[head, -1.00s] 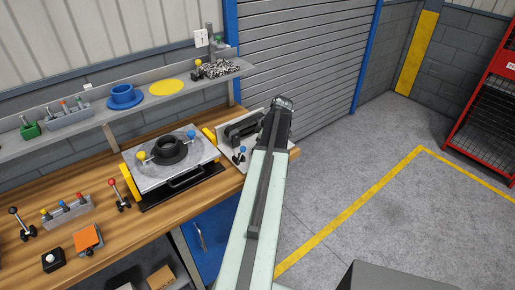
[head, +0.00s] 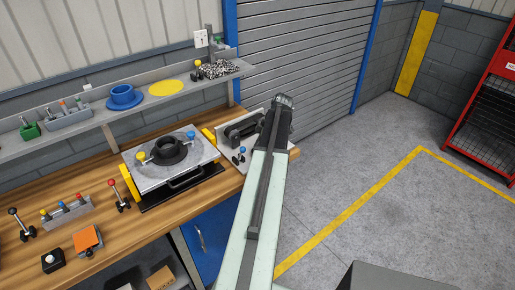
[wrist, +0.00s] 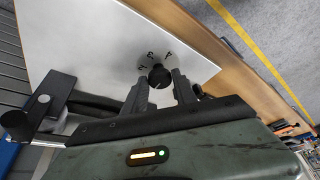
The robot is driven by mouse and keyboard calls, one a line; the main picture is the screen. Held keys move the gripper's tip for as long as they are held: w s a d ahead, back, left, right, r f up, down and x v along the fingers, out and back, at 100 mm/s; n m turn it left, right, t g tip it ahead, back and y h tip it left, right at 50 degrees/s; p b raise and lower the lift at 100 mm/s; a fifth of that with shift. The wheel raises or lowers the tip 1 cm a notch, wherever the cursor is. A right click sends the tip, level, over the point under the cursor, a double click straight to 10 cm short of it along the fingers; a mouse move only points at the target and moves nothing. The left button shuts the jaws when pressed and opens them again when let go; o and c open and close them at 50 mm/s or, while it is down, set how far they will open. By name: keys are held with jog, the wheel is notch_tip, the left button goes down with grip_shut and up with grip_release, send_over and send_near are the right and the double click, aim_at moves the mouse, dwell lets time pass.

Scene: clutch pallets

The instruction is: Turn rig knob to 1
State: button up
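The rig knob (wrist: 160,76) is a round black knob with a light pointer mark. It sits on a white panel (wrist: 95,45) with dark digits around its far side in the wrist view. The digits are small and tilted, and I cannot read the setting surely. My gripper (wrist: 159,83) is open, with one dark finger on each side of the knob in the picture. I cannot tell whether the fingers touch it. In the head view my gripper (head: 284,102) is over the right end of the bench, by the rig (head: 243,130), and the knob is hidden.
The wooden bench (head: 70,175) carries a fixture plate (head: 142,172) with a black ring, plus several small knobbed pins. A shelf (head: 75,135) runs above it. Open floor (head: 370,215) lies to the right. In the wrist view, a black bracket (wrist: 55,92) stands left of the gripper.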

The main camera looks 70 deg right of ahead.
jog(key=shift+o, duration=1.3)
jog(key=shift+r, duration=0.15)
jog(key=p+v, duration=0.7)
jog(key=shift+s+r, duration=0.2)
jog(key=shift+s, duration=0.05)
